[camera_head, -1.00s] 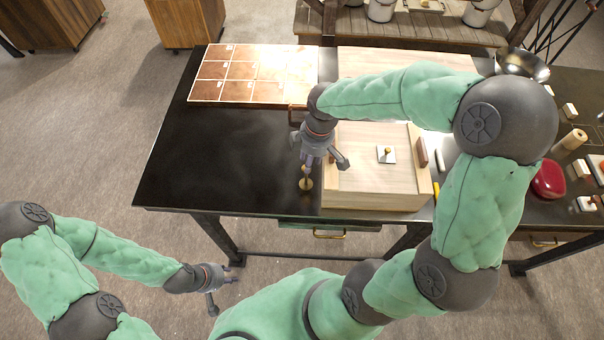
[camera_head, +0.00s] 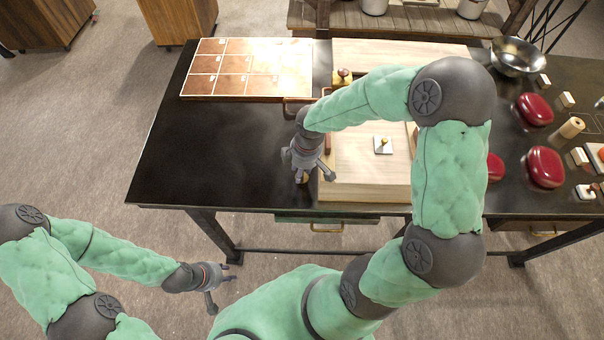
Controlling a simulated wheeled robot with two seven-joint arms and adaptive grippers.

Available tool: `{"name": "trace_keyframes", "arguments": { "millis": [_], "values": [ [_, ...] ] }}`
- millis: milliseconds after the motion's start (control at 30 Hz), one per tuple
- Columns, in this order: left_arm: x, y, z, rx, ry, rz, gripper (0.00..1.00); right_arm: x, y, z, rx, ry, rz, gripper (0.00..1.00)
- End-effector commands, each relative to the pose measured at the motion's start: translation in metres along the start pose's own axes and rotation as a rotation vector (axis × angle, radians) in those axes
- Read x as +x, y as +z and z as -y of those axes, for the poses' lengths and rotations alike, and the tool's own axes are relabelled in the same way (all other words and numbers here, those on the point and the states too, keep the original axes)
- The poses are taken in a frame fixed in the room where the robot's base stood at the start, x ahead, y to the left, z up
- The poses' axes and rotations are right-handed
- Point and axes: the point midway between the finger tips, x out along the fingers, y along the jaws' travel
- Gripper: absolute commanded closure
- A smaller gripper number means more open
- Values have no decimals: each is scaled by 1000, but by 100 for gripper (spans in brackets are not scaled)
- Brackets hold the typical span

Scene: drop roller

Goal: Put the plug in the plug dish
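I cannot tell for certain which thing is the plug or which is the plug dish. A small brass-coloured piece (camera_head: 305,179) stands on the black table just left of the pale wooden box, mostly hidden by my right gripper (camera_head: 313,175). That gripper points down over it with its fingers spread; I see no clear grip. A white square plate with a gold knob (camera_head: 383,145) sits on the box top. My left gripper (camera_head: 220,287) is away from the table at the lower left, fingers apart and empty.
The wooden box (camera_head: 365,188) stands under my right arm. A brass block with a knob (camera_head: 343,77) is behind it. A compartmented brown board (camera_head: 245,70) lies at the back left. Red lidded dishes (camera_head: 543,167) and a metal bowl (camera_head: 517,57) are right. The table's left is bare.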

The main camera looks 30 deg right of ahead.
Motion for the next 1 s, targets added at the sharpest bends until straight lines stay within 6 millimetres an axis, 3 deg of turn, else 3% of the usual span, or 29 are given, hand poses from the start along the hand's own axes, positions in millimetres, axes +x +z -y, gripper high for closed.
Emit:
{"name": "trace_keyframes", "arguments": {
  "millis": [133, 267, 733, 1000],
  "values": [
    [-1, 0, 0, 0, 0, 0, 67, -1, 0, 0, 0, 1, 0, 66],
    [-1, 0, 0, 0, 0, 0, 67, -1, 0, 0, 0, 1, 0, 100],
    [-1, 0, 0, 0, 0, 0, 67, -4, -1, -1, 1, 2, -1, 100],
    [-8, 0, -3, 0, 0, 0, 67, -33, -4, -1, 0, 5, -3, 100]
  ]
}}
